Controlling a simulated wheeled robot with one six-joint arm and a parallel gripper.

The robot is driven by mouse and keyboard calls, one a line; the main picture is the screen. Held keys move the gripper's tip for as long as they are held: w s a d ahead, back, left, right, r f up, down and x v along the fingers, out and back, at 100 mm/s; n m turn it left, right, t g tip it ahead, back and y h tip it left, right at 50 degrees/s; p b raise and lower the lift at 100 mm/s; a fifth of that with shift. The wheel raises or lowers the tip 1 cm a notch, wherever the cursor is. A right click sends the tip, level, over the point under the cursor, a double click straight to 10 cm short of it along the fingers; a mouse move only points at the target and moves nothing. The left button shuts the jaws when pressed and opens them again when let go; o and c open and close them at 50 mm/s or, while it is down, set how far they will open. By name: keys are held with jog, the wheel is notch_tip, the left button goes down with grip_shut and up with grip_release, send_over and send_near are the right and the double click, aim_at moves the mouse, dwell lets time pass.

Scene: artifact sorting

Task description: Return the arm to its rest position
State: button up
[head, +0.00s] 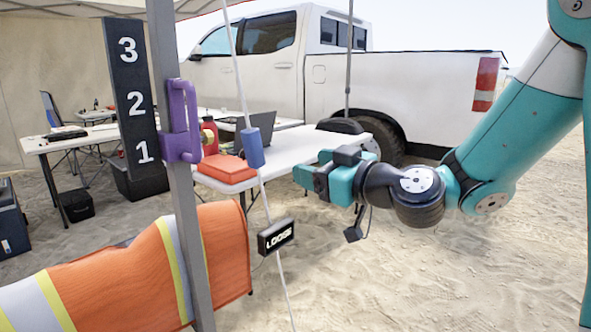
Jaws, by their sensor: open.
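My gripper (308,178) is in the middle of the head view, at the end of my teal and black arm, which reaches in from the right. The gripper points left and its jaws are open. I see nothing between its fingers. It hangs in front of the white table, to the right of the thin white cord (268,205), and appears apart from it.
The cord bears a blue cylinder (252,148) and a "LOOSE" sign (275,237). A white table (300,142), orange vest (110,270) and white truck (420,90) stand around. Sand at lower right is clear.

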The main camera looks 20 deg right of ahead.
jog(key=s+a+f+n+g+y, duration=0.1)
jog(key=s+a+f+g, duration=0.2)
jog(key=s+a+g, duration=0.25)
jog(key=s+a+f+n+g+y, duration=0.1)
jog(key=s+a+f+n+g, duration=0.15)
jog(key=s+a+g, duration=0.35)
jog(key=s+d+f+m+g+h, duration=0.2)
jog(key=s+h, duration=0.1)
jog(key=s, duration=0.4)
jog(key=s+d+f+m+g+h, duration=0.2)
jog(key=s+d+g+h, duration=0.1)
jog(key=s, duration=0.4)
notch_tip(320, 180, up, 12)
jog(key=r+p, duration=0.1)
jog(key=p, duration=1.1)
notch_tip(320, 180, down, 14)
jog(key=b, duration=1.3)
jog(key=shift+w+a+f+b, duration=0.2)
jog(key=shift+w+b, duration=0.1)
jog(key=shift+w, duration=0.1)
jog(key=shift+t, duration=0.25)
